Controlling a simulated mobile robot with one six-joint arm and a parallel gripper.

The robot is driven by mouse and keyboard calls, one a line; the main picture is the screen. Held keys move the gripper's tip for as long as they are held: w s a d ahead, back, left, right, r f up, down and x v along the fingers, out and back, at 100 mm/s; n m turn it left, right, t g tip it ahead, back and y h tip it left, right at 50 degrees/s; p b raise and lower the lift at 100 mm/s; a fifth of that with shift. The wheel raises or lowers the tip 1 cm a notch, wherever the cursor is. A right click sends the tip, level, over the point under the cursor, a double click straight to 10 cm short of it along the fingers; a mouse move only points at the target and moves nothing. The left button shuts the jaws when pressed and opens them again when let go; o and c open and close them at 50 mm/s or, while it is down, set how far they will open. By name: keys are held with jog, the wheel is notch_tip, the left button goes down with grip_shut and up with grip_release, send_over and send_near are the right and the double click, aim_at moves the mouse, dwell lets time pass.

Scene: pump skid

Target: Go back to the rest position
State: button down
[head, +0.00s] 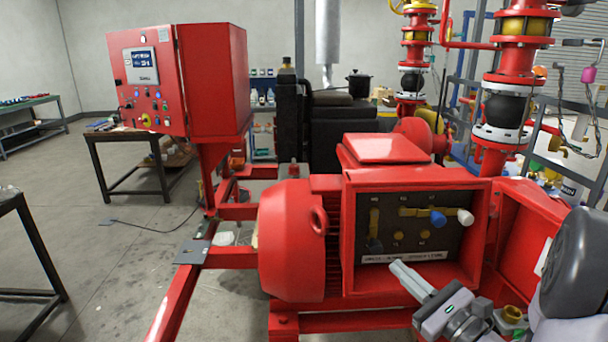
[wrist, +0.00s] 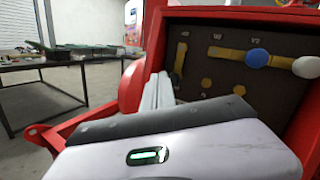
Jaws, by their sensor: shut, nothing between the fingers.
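My gripper (head: 407,279) is in front of the open red terminal box (head: 348,230) on the pump skid. Its fingers are shut with nothing between them and point toward the box's lower left, apart from the terminals as far as I can tell. In the wrist view the shut fingers (wrist: 157,92) show beyond the white gripper body with a green light. The box's dark panel (head: 384,242) carries yellow links, a blue knob (head: 438,218) and a white knob (head: 465,216). My arm enters from the lower right.
The red motor (head: 290,240) lies left of the box. A red control cabinet (head: 212,80) stands further back on the left. Red piping with valves (head: 505,100) rises at the right. A dark table (head: 130,150) stands behind, left. Grey floor (head: 120,270) is open at the left.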

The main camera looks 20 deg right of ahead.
jog(key=s+a+r+n+g+y, duration=0.15)
jog(key=a+n+g+y, duration=0.3)
jog(key=a, duration=0.55)
jog(key=s+a+r+n+g+y, duration=0.1)
jog(key=s+a+n+g+y, duration=0.25)
jog(key=a, duration=0.55)
jog(key=s+a+f+n+g+h, duration=0.45)
jog(key=s+a+n+g, duration=0.35)
jog(key=s+a+n, duration=0.25)
jog(key=s+d+r+n+t+h, duration=0.2)
jog(key=s+d+n+h, duration=0.1)
jog(key=d+n+h, duration=0.2)
jog(key=shift+s+d+r+n+t+h, duration=0.15)
jog(key=shift+d+r+n+t+h, duration=0.2)
jog(key=shift+n+h, duration=0.35)
